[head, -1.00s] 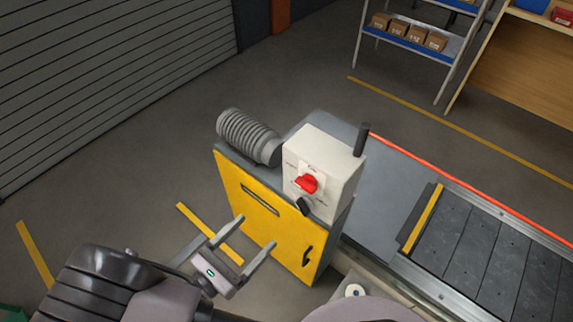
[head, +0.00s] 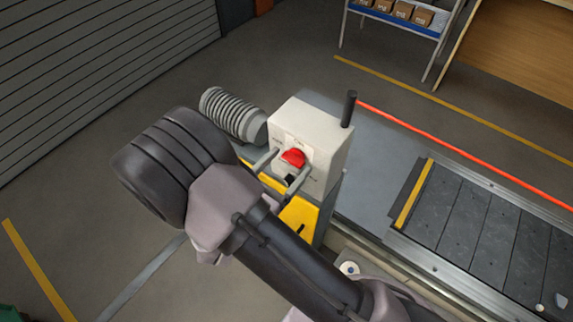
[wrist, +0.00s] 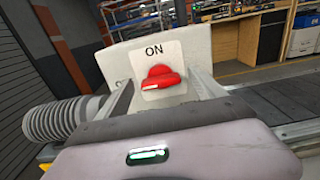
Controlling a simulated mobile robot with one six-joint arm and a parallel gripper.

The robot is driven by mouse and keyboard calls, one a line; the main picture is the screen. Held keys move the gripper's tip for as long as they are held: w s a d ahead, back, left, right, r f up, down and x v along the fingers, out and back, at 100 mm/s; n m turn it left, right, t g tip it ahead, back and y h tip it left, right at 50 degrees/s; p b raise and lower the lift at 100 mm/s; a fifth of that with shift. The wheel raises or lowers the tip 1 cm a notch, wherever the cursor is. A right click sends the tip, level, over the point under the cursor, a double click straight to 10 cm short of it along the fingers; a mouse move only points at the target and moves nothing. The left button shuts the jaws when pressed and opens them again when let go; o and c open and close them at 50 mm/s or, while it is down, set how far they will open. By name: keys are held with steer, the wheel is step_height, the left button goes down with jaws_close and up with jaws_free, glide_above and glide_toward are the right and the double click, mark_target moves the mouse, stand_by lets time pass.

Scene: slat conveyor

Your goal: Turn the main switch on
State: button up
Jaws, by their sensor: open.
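The main switch is a red rotary knob (head: 292,157) on the front of a pale control box (head: 310,120). In the wrist view the red knob (wrist: 162,77) sits on a white plate under the word ON. Its grip lies roughly crosswise, with a pale mark toward its left end. My gripper (head: 291,163) is open, with one finger on each side of the knob. In the wrist view the fingers stand left and right of the knob, with gaps visible; I cannot tell whether either touches it.
A small black knob (head: 290,180) sits below the red one, partly hidden. A ribbed grey motor (head: 232,115) is left of the box, and a black post (head: 349,108) rises at its right. The yellow cabinet (head: 298,214) is below. The slat conveyor (head: 470,225) runs right.

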steer(key=c, duration=1.4)
steer(key=shift+o, duration=0.2)
steer(key=shift+m, duration=0.3)
steer(key=m+b, duration=0.1)
steer(key=m, duration=0.3)
steer(key=shift+f, duration=0.1)
steer(key=m+b, duration=0.1)
steer(key=m, duration=0.3)
steer(key=shift+s+d+f+m+b, duration=0.1)
steer(key=shift+m+b, duration=0.2)
steer(key=shift+b, duration=0.1)
steer(key=m+b, duration=0.3)
steer(key=m, duration=0.2)
steer(key=shift+f, duration=0.15)
steer(key=shift+m+b, duration=1.3)
steer(key=shift+m, duration=0.7)
